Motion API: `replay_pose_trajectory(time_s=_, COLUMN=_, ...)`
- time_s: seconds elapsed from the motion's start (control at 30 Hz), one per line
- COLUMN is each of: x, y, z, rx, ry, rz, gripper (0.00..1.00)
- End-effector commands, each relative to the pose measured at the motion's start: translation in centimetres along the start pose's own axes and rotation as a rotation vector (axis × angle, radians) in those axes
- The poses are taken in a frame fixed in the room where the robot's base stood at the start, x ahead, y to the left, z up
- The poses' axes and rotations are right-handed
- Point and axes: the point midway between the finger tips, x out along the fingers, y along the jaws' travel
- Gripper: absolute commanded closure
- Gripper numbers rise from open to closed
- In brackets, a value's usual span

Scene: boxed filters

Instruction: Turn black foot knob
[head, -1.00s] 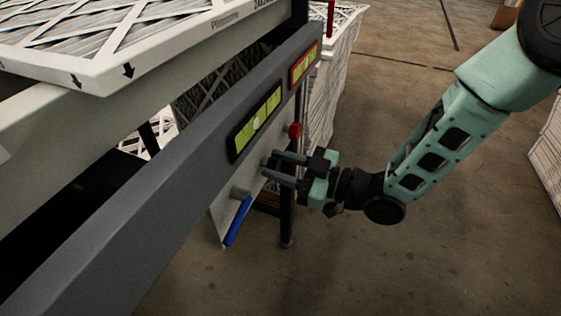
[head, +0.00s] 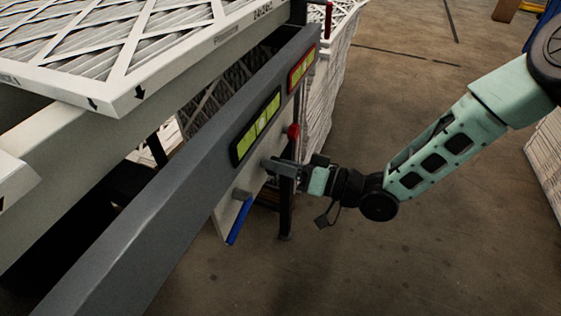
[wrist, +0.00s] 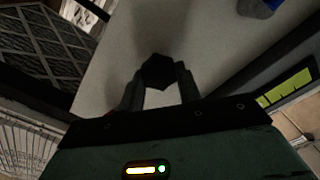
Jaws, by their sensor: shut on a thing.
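The black knob (wrist: 158,71) shows in the wrist view as a dark, angular shape in front of the pale plate. The fingers of my gripper (wrist: 157,80) sit on its two sides and are shut on it. In the head view my gripper (head: 274,165) reaches from the right to the pale control plate (head: 226,213). Its fingers overlap there, one nearly behind the other, and they hide the knob.
A red button (head: 293,131) is just above my gripper. A blue-handled lever (head: 239,220) is below left. A black-framed yellow-green gauge (head: 257,126) and a red-framed one (head: 302,67) are on the grey beam (head: 150,195). Open floor lies to the right.

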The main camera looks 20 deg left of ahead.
Motion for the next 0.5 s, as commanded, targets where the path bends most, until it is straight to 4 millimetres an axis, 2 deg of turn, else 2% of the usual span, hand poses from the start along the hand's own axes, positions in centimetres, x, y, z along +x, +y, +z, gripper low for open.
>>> replay_pose_trajectory(time_s=0.2, x=-0.11, y=0.11, z=0.08, rx=0.083, ry=-0.002, rz=0.003, gripper=0.89)
replay_pose_trajectory(time_s=0.5, x=-0.09, y=0.12, z=0.16, rx=0.116, ry=-0.003, rz=0.002, gripper=0.89)
